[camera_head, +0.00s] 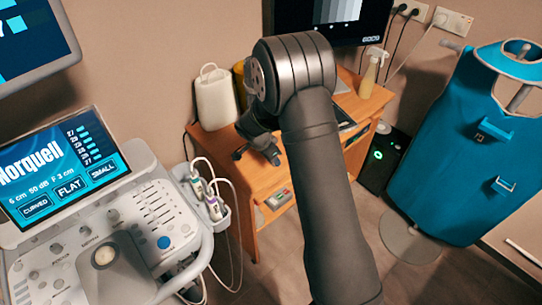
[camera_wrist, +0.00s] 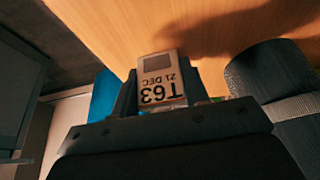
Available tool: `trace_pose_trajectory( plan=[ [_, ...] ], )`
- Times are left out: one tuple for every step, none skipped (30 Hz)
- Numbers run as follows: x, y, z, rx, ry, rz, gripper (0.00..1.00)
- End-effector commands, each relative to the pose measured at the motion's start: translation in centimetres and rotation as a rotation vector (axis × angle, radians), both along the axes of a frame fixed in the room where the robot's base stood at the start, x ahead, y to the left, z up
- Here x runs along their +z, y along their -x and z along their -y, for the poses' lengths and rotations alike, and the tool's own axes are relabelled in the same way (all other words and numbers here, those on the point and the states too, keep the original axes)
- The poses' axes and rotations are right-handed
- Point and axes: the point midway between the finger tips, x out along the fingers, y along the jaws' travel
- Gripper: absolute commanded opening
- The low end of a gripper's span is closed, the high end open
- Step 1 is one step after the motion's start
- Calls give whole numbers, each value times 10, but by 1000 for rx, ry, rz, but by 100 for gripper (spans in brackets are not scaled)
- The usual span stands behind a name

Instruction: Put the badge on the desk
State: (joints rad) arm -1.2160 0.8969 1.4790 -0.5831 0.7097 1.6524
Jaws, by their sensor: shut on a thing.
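The badge (camera_wrist: 160,78) is a small white and grey card with upside-down text reading "T63" and "21 DEC". In the wrist view it is held between the two dark fingers of my gripper (camera_wrist: 158,92). My gripper is shut on it. The wooden desk (camera_wrist: 110,22) fills the upper part of the wrist view, with a dark shadow on it. In the head view the desk (camera_head: 222,150) stands against the wall, and my arm hides part of its top. My gripper is over the desk there, and the badge cannot be made out.
A white jug (camera_head: 216,98), a spray bottle (camera_head: 370,75) and a monitor (camera_head: 335,18) stand at the desk's back. An ultrasound console (camera_head: 130,215) is at left. A black computer tower (camera_head: 384,160) and a blue apron on a stand (camera_head: 475,140) are at right.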

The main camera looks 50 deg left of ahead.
Motion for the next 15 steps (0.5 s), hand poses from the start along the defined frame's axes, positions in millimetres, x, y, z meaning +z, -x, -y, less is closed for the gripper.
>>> trace_pose_trajectory(
  plan=[
    [0, 0, 0, 0, 0, 0, 47],
    [0, 0, 0, 0, 0, 0, 53],
    [0, 0, 0, 0, 0, 0, 61],
    [0, 0, 0, 0, 0, 0, 63],
    [0, 0, 0, 0, 0, 0, 63],
    [0, 0, 0, 0, 0, 0, 63],
    [0, 0, 0, 0, 0, 0, 63],
    [0, 0, 0, 0, 0, 0, 63],
    [0, 0, 0, 0, 0, 0, 63],
    [0, 0, 0, 0, 0, 0, 63],
    [0, 0, 0, 0, 0, 0, 63],
    [1, 0, 0, 0, 0, 0, 63],
    [2, 0, 0, 0, -1, 0, 63],
    [3, 0, 0, -1, -1, 0, 63],
    [6, 1, 0, 1, -2, 1, 63]
  ],
)
